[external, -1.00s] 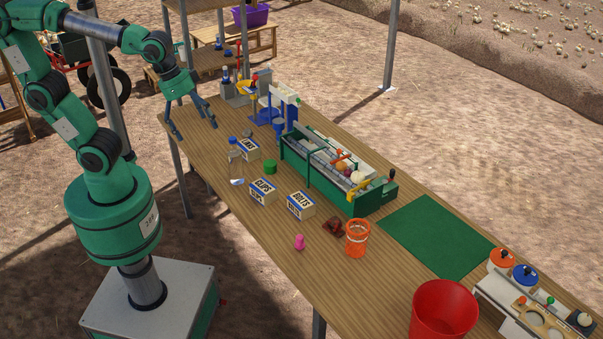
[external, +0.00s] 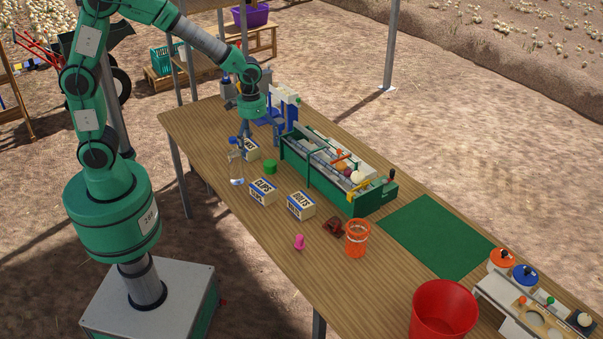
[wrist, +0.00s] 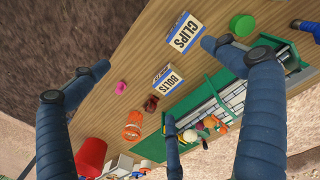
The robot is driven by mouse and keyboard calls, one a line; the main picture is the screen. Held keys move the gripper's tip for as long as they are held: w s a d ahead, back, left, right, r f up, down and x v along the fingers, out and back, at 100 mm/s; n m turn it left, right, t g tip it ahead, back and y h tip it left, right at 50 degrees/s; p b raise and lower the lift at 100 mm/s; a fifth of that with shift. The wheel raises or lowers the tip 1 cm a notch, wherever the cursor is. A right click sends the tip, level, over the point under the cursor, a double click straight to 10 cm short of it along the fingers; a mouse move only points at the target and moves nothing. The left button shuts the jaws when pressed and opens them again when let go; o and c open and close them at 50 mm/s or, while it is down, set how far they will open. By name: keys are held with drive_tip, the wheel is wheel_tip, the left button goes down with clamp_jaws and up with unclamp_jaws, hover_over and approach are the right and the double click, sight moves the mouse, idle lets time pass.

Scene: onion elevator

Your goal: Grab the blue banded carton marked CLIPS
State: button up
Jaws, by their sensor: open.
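The carton marked CLIPS (external: 263,192) is a small white box with blue bands. My gripper (external: 257,140) is open and empty.
A green round tin (external: 270,167) stands close behind CLIPS. A long green elevator trough (external: 328,170) lies to the right. A pink peg (external: 299,242), an orange basket (external: 357,239) and a red bucket (external: 443,312) stand toward the front. The table left of CLIPS is mostly clear.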

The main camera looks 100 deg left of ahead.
sight(263, 186)
drive_tip(key=a+f+n, duration=0.1)
drive_tip(key=a+f, duration=0.3)
drive_tip(key=f, duration=0.2)
drive_tip(key=a+f+n+g+h, duration=0.1)
drive_tip(key=a+f, duration=0.3)
drive_tip(key=f, duration=0.3)
drive_tip(key=shift+w+a+f+n+g+p, duration=0.25)
drive_tip(key=shift+w+a+n+g+p, duration=0.1)
drive_tip(key=shift+w, duration=0.1)
drive_tip(key=shift+f, duration=0.1)
drive_tip(key=shift+s+d+f+b, duration=0.15)
drive_tip(key=shift+d+f, duration=0.05)
drive_tip(key=shift+f, duration=1.2)
drive_tip(key=shift+s+d+f+b, duration=0.1)
drive_tip(key=shift+d+f+b, duration=0.1)
drive_tip(key=shift+f, duration=1.15)
drive_tip(key=shift+s+d+f+b, duration=0.15)
drive_tip(key=shift+f, duration=1.25)
drive_tip(key=shift+s+d+f+b, duration=0.1)
drive_tip(key=shift+d+f+b, duration=0.1)
drive_tip(key=shift+f, duration=1.1)
drive_tip(key=shift+s+d+f+b, duration=0.1)
drive_tip(key=shift+d+f+b, duration=0.1)
drive_tip(key=shift+f, duration=1.1)
drive_tip(key=shift+c, duration=0.3)
drive_tip(key=c, duration=1.6)
